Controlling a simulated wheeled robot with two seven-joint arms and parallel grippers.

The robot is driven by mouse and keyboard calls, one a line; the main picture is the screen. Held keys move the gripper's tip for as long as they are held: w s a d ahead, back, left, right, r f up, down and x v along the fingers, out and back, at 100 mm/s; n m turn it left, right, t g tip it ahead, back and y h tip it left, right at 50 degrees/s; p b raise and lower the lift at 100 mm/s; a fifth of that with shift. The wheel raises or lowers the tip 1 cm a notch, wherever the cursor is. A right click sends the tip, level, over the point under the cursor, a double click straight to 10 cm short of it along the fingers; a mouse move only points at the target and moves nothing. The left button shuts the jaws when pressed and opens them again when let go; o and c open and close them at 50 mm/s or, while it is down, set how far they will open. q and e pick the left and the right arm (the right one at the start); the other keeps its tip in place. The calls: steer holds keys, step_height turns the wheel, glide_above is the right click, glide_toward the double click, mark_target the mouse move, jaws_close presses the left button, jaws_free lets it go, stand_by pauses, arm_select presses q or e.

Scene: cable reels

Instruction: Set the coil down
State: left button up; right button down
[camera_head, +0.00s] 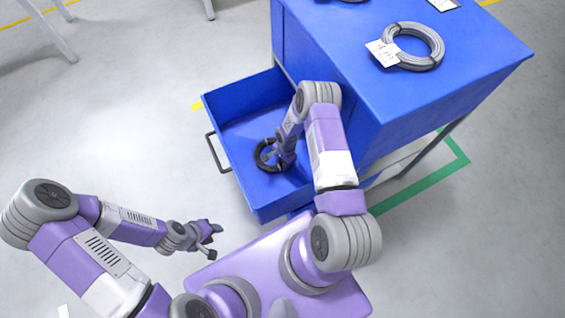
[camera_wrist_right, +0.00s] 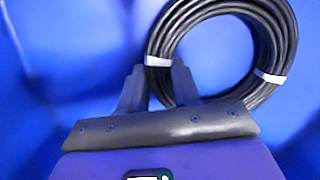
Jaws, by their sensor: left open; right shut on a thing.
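A black coil (camera_head: 264,156) is inside the open blue drawer (camera_head: 234,110) in the head view. In the right wrist view the black coil (camera_wrist_right: 221,50) shows as a ring with white ties, against blue drawer surfaces. My right gripper (camera_wrist_right: 160,82) is shut on the near left part of the coil. In the head view my right gripper (camera_head: 277,156) reaches down into the drawer. I cannot tell whether the coil touches the drawer floor. My left gripper (camera_head: 211,240) is open and empty, above the grey floor outside the drawer.
The blue cabinet (camera_head: 330,60) stands behind the drawer. A grey coil (camera_head: 420,46) with a white tag (camera_head: 382,53) lies on its top. The drawer's black handle (camera_head: 214,153) faces left. Drawer walls surround my right gripper.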

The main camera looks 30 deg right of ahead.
steer(key=c, duration=0.8)
jaws_free()
steer(key=shift+f, duration=0.1)
step_height(320, 180, up, 12)
steer(key=d+p, duration=0.1)
steer(key=p, duration=0.7)
steer(key=shift+w+d, duration=0.15)
steer(key=shift+d, duration=0.05)
